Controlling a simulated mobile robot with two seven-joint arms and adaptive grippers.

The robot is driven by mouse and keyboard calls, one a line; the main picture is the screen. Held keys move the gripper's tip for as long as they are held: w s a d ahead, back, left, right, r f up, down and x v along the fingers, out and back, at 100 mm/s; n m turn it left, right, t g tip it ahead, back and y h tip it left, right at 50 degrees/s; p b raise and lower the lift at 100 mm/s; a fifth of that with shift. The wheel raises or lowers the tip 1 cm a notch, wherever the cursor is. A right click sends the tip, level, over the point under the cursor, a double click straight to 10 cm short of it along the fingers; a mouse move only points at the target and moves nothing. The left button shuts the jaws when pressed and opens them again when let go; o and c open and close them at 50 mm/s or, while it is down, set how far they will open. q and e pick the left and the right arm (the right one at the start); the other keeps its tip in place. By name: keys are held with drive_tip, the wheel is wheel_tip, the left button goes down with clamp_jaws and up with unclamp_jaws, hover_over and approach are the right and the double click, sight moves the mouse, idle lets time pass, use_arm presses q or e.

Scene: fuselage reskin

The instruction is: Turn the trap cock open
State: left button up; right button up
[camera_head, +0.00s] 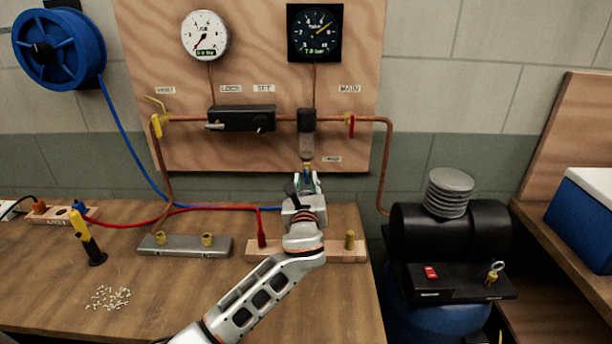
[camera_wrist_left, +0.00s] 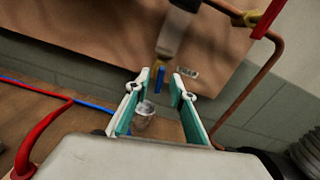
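The trap (camera_head: 306,140) is a black-topped bowl hanging under the copper pipe on the board. Its small brass cock (camera_head: 307,165) sits at the bottom, just above my left gripper (camera_head: 308,180). In the left wrist view the cock has a blue lever (camera_wrist_left: 160,77) pointing down. My left gripper also shows there (camera_wrist_left: 160,88); its two teal-padded fingers are apart. The blue lever appears in line with the gap between the fingertips. I cannot tell whether any finger touches it. My right gripper is not in view.
A small silver cup (camera_wrist_left: 145,114) shows between the fingers in the left wrist view. The red main valve handle (camera_head: 351,125) is right of the trap. The black regulator (camera_head: 242,119) is left. A wooden block (camera_head: 335,252) and red hose (camera_head: 215,209) lie on the bench.

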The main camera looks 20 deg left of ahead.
use_arm(q)
drive_tip(key=shift+x, duration=1.4)
drive_tip(key=shift+c, duration=0.5)
clamp_jaws()
